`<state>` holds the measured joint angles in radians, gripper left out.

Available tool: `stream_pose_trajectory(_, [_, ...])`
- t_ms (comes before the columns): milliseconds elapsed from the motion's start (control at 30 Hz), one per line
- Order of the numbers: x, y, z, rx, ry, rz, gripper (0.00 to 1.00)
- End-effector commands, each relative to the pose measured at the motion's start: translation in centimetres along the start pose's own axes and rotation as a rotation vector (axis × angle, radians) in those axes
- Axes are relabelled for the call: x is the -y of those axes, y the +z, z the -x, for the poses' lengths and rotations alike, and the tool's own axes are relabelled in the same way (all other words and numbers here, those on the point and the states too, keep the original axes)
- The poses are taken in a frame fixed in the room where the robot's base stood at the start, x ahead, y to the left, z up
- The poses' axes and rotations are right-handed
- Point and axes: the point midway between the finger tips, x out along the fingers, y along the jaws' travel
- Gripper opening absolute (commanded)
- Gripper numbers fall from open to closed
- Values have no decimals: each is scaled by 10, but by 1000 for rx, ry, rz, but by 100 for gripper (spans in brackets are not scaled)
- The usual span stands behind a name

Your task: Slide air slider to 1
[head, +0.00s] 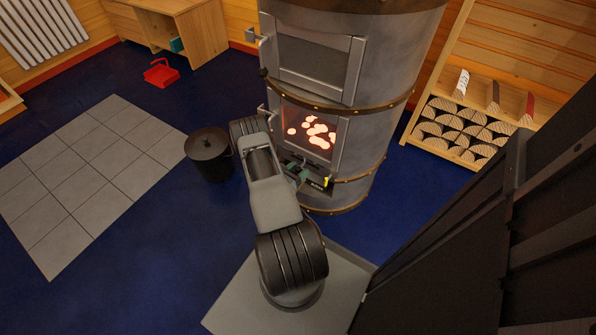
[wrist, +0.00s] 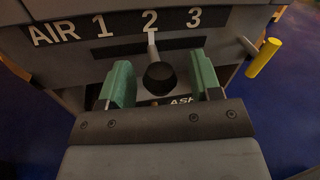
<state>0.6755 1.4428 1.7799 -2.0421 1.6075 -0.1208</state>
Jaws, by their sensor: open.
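The air slider (wrist: 160,76) is a round black knob with a pale metal pointer in a dark slot. In the wrist view its pointer stands just below the 2 on the plate marked AIR 1 2 3 (wrist: 100,25). My gripper (wrist: 160,62) is open, with one green finger on each side of the knob and a visible gap to each. The 1 lies to the left of the pointer. In the head view my gripper (head: 298,171) is low at the front of the round stove (head: 385,100), below its glowing window; the slider is too small to make out there.
A yellow-tipped lever (wrist: 264,57) sticks out at the right of the panel, near my right finger. An ASH label (wrist: 182,100) is partly hidden below the knob. A black bucket (head: 209,155) stands left of my arm. A log rack (head: 463,130) stands right of the stove.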

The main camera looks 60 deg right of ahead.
Motion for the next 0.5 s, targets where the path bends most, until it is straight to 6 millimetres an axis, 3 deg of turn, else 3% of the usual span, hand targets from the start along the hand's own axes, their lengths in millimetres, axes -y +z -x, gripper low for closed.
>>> stream_pose_trajectory(167, [0, 0, 0, 0, 0, 0, 58])
stream_pose_trajectory(500, [0, 0, 0, 0, -1, 0, 27])
